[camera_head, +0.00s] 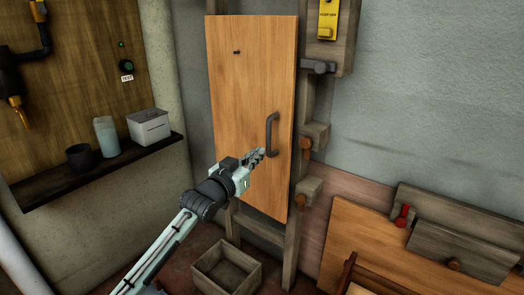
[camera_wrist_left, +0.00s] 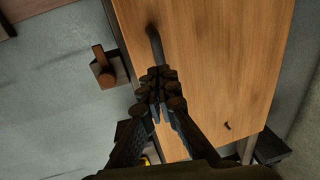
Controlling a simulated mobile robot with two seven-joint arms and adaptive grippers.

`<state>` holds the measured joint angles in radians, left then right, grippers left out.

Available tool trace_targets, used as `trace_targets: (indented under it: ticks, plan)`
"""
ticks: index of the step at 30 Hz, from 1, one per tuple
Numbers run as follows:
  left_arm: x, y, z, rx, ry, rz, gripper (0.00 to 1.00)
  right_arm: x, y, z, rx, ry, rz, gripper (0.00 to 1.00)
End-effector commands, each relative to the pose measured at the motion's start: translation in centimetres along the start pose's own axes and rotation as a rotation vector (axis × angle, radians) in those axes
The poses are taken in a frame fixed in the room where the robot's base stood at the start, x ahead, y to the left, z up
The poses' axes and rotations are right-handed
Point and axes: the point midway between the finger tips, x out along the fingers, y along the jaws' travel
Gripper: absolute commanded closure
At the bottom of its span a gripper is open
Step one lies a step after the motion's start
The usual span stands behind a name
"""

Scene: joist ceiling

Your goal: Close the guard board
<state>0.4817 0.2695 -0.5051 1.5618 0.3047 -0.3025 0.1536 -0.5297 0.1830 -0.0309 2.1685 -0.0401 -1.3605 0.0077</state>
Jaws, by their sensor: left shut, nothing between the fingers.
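The guard board (camera_head: 240,100) is a tall light-wood panel in front of a grey wooden frame in the head view. It carries a dark curved handle (camera_head: 270,134) near its right edge. I cannot tell if the board lies fully against the frame. My left gripper (camera_head: 258,156) is shut and empty, close to the board, just left of the handle's lower end. In the left wrist view, the shut fingers (camera_wrist_left: 160,82) overlap the lower part of the handle (camera_wrist_left: 155,42), with the board (camera_wrist_left: 220,60) behind them. Contact is unclear. My right gripper is not in view.
A dark latch (camera_head: 318,67) and wooden knobs (camera_head: 305,146) sit on the post right of the board. An open wooden box (camera_head: 226,268) is on the floor below. A shelf (camera_head: 100,170) with a cup, jar and white box is at left.

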Motion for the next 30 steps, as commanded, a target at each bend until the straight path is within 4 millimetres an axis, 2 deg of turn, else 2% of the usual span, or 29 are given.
trace_targets:
  ticks: [1, 6, 20, 27, 30]
  plan:
    - [0.9, 0.0, -0.1, 0.0, 0.001, 0.0, 1.0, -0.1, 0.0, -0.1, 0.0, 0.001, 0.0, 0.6]
    - [2.6, 0.0, -0.1, 0.0, 0.001, 0.0, 1.0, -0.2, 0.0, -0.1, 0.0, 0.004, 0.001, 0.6]
    - [3.2, 0.0, 0.0, -0.001, 0.001, 0.0, 1.0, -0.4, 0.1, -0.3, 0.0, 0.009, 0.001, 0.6]
    - [5.5, 1.1, 0.0, -0.003, 0.0, 0.0, 1.0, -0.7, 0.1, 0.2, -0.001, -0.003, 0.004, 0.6]
    - [5.3, 1.0, 0.0, -0.002, 0.0, 0.0, 1.0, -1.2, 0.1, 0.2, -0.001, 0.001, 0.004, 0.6]
